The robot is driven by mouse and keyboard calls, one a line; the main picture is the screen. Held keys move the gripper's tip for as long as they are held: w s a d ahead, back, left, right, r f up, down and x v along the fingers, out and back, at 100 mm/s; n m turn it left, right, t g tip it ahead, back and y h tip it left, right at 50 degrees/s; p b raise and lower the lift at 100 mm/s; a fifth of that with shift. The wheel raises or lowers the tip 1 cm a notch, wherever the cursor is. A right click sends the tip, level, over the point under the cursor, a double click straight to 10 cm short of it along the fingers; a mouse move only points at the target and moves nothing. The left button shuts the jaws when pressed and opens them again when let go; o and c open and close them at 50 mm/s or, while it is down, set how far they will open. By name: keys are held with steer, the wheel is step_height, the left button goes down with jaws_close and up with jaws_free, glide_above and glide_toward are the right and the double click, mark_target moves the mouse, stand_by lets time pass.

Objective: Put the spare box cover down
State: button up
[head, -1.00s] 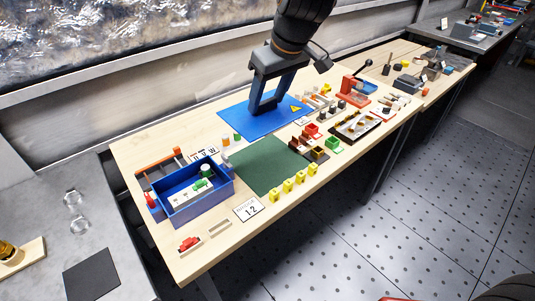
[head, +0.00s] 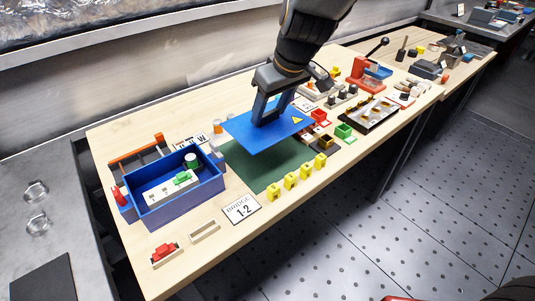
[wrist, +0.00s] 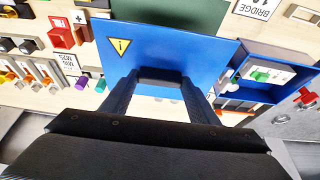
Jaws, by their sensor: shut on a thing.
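The spare box cover is a flat blue panel (head: 258,133) with a yellow warning triangle near one corner. My gripper (head: 265,118) is shut on it from above. In the head view the cover appears raised above the bench and covers the far part of the green mat (head: 262,174). The wrist view also shows the cover (wrist: 175,50), with the gripper fingers (wrist: 160,80) at its near edge. How high it hangs is hard to tell.
An open blue box (head: 172,212) with parts inside stands left of the mat. Several yellow pieces (head: 291,181) line the mat's front edge. A "BRIDGE 1-2" card (head: 241,208) lies nearby. Small coloured parts and a black tray (head: 369,115) fill the right side.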

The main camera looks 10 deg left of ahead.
mark_target(271, 125)
step_height(271, 125, down, 6)
steer(key=shift+r, duration=0.25)
steer(key=shift+f, duration=2.25)
steer(key=shift+f+b, duration=0.1)
steer(key=shift+b, duration=0.3)
steer(key=o, duration=1.4)
steer(key=v, duration=1.2)
